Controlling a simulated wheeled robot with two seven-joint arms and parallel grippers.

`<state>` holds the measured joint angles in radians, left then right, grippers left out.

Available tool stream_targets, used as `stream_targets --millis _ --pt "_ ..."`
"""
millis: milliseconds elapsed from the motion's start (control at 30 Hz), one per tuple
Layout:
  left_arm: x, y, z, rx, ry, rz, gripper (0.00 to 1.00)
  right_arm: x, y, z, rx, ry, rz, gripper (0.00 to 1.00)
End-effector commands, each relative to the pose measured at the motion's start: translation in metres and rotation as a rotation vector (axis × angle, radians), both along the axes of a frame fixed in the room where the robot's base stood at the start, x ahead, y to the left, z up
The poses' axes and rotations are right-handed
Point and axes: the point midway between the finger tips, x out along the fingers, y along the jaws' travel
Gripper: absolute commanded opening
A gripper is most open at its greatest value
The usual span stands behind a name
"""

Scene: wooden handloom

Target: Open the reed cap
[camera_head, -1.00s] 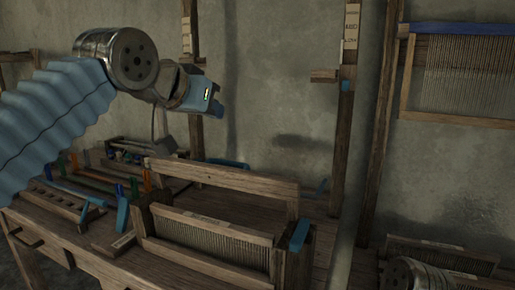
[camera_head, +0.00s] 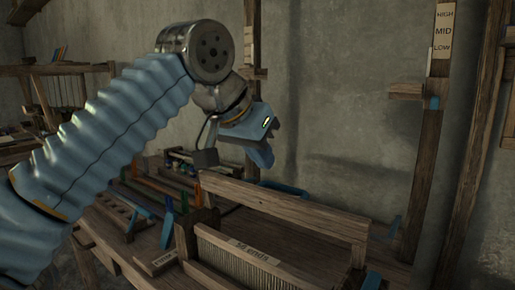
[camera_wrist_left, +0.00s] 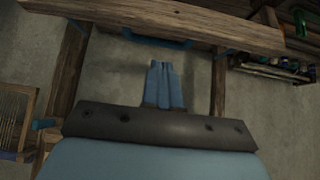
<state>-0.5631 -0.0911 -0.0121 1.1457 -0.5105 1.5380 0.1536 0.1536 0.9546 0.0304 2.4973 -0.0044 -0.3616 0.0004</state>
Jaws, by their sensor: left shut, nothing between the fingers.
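My right gripper is out of view.
Coloured tools (camera_head: 168,215) and a peg rack (camera_head: 120,212) lie left of the reed. A wall post (camera_head: 432,150) with a HIGH, MID, LOW scale (camera_head: 443,30) and a small wooden ledge (camera_head: 405,91) stands at right. The air above the board's right half is clear.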

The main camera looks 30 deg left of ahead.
Motion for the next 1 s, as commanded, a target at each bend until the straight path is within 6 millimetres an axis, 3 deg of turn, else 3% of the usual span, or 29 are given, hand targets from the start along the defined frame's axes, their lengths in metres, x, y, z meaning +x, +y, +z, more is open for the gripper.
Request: stream_targets --millis 100,400,867,1000 --pt "0.016 -0.002 -0.022 0.002 0.003 0.000 0.00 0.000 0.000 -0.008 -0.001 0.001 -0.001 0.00" --pt "0.045 -0.007 -0.053 0.001 0.000 -0.001 0.00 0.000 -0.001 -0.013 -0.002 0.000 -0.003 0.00" --pt "0.050 -0.007 -0.057 0.000 -0.001 0.000 0.00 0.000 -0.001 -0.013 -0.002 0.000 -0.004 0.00" --pt "0.063 -0.008 -0.058 0.001 0.003 0.003 0.00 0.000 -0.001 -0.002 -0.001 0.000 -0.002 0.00"
